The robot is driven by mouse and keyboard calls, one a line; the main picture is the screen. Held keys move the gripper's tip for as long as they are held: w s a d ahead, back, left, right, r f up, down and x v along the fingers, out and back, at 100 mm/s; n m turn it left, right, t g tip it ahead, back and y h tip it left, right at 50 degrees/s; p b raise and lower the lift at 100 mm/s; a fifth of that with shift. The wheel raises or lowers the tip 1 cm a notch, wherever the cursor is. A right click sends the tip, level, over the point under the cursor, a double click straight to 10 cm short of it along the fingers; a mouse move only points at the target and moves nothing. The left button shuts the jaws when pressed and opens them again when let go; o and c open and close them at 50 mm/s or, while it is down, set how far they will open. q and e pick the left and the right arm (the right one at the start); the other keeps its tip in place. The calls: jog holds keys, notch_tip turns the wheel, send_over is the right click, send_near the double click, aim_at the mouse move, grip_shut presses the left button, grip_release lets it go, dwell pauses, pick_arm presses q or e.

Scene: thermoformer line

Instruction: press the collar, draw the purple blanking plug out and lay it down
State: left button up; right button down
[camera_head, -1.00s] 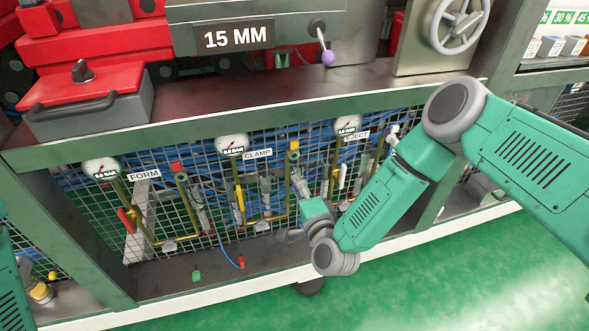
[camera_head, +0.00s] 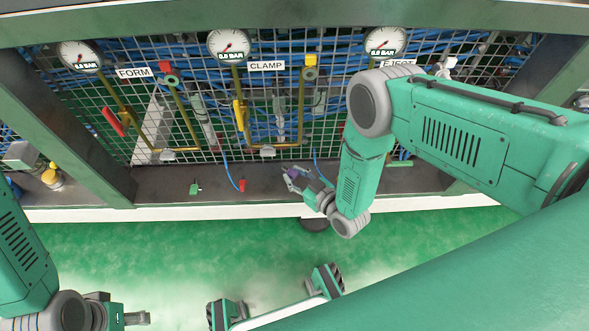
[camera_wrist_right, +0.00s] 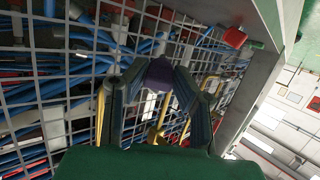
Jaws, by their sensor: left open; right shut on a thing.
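My right gripper (camera_head: 291,177) is shut on the purple blanking plug (camera_head: 292,174) and holds it at the dark lower ledge, below the CLAMP pipework. From this view I cannot tell whether the plug touches the ledge. In the right wrist view the purple plug (camera_wrist_right: 159,73) sits between the two fingertips, clear of any fitting. The CLAMP fitting, with a yellow block and a round ring (camera_head: 310,74), is well above the gripper; its collar is too small to make out. My left gripper (camera_head: 137,318) is open and empty at the lower left, partly cut off.
A green piece (camera_head: 195,187) and a red-ended blue hose (camera_head: 242,184) lie on the ledge (camera_head: 165,183), left of the right gripper. Wire mesh, gauges (camera_head: 228,44) and brass pipes stand behind. The ledge between the hose and the gripper is clear.

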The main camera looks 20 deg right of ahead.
jog(key=f+b, duration=0.1)
jog(key=f, duration=0.1)
jog(key=d+f+b, duration=0.1)
jog(key=f+b, duration=0.1)
jog(key=shift+f, duration=0.25)
jog(key=shift+a+f+b, duration=0.3)
jog(key=shift+f+b, duration=0.5)
jog(key=shift+b, duration=0.25)
jog(key=c, duration=1.2)
grip_release()
jog(key=shift+d, duration=0.1)
jog(key=shift+s, duration=0.15)
jog(key=v, duration=1.1)
jog(key=shift+s+d, duration=0.2)
jog(key=shift+s, duration=0.15)
